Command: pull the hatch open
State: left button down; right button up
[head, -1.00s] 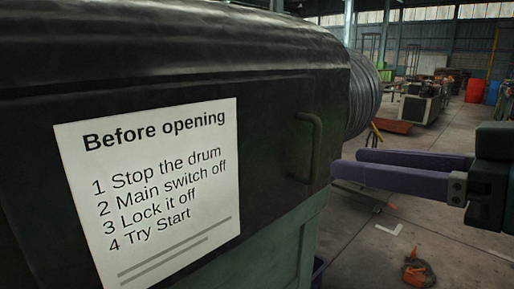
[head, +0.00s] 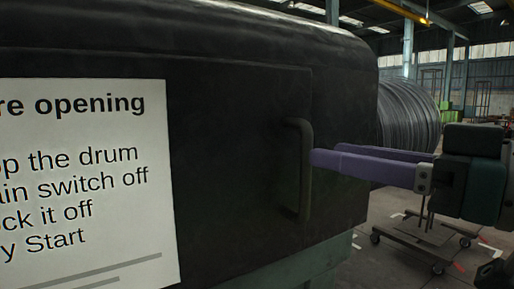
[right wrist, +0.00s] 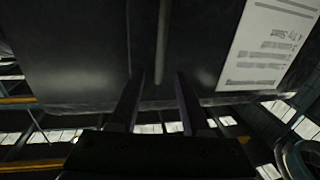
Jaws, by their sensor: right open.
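The hatch (head: 235,180) is a dark panel on the side of the black machine housing. Its upright bar handle (head: 304,170) is near the right edge. My right gripper (head: 327,153) has purple fingers, is open and holds nothing. Its fingertips are just right of the handle in the head view. In the right wrist view the handle (right wrist: 164,42) lines up with the gap between the fingertips (right wrist: 160,76). Whether the fingers straddle the bar or touch it, I cannot tell. The hatch looks shut. My left gripper is in neither view.
A white "Before opening" sign (head: 80,190) is on the housing left of the handle, cut off by the frame. A ribbed drum (head: 408,118) is behind the housing on the right. A low wheeled trolley (head: 425,235) stands on the floor at lower right.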

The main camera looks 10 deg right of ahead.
aim_at(304, 210)
jog(key=shift+x, duration=2.75)
grip_shut()
